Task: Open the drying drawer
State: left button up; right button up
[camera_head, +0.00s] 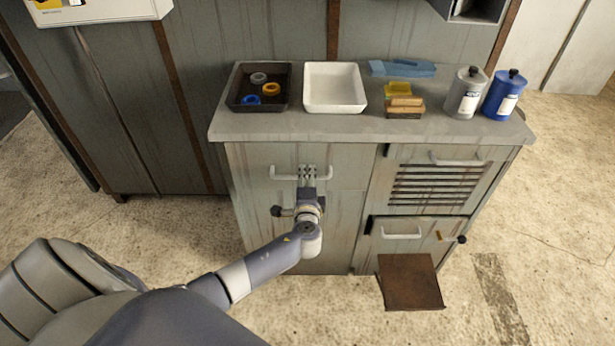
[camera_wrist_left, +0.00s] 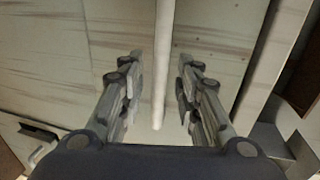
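A grey-green cabinet (camera_head: 345,205) has several fronts, and no readable label tells which is the drying drawer. The upper left front carries a pale horizontal bar handle (camera_head: 284,176). My left gripper (camera_head: 307,172) is at the middle of this handle. In the left wrist view the handle bar (camera_wrist_left: 162,65) runs between the two spread fingers of my left gripper (camera_wrist_left: 158,92), with a gap on each side. The upper right front is slatted (camera_head: 434,186), with its own bar handle (camera_head: 457,160). All fronts look closed. My right gripper is not in view.
The countertop holds a dark tray (camera_head: 235,104) with rings, a white tray (camera_head: 335,107), a blue cloth-like item (camera_head: 402,68), sponges or brushes (camera_head: 405,107), a grey bottle (camera_head: 464,95) and a blue bottle (camera_head: 503,97). A brown mat (camera_head: 410,282) lies on the floor at the lower right front.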

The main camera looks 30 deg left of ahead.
pick_arm(q)
jog(key=shift+w+a+f, duration=0.1)
jog(key=shift+w+a, duration=0.1)
jog(key=shift+w, duration=0.2)
grip_shut()
